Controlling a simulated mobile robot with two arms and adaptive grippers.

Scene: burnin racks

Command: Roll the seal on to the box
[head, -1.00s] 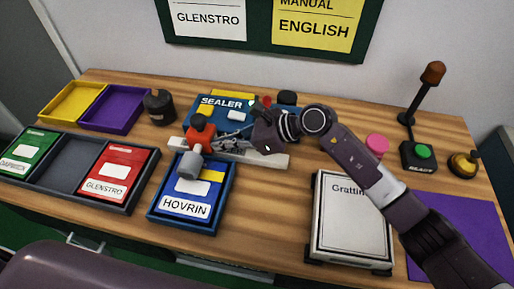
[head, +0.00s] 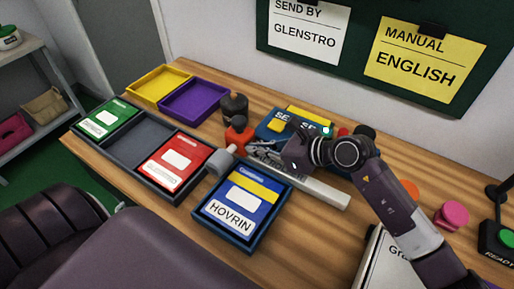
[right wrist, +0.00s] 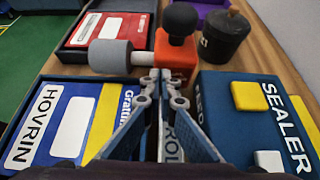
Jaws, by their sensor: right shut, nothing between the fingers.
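The blue HOVRIN box (head: 228,205) lies in a dark blue tray (head: 224,236), with a yellow band (head: 254,188) across its upper part. The grey roller (head: 219,163) sits at the box's upper left corner. It sticks out from an orange block (head: 238,138) on a pale rail (head: 320,190). In the right wrist view the block (right wrist: 176,62) carries a black knob (right wrist: 180,20). My right gripper (head: 256,151) is shut and empty above the rail. Its fingertips (right wrist: 160,76) point at the block; contact cannot be told. My left gripper is not in view.
The blue SEALER unit (right wrist: 225,115) stands beside the rail, with a dark pot (head: 235,108) nearby. A grey tray (head: 145,130) holds green and red boxes. Yellow (head: 160,86) and purple (head: 194,100) trays lie behind.

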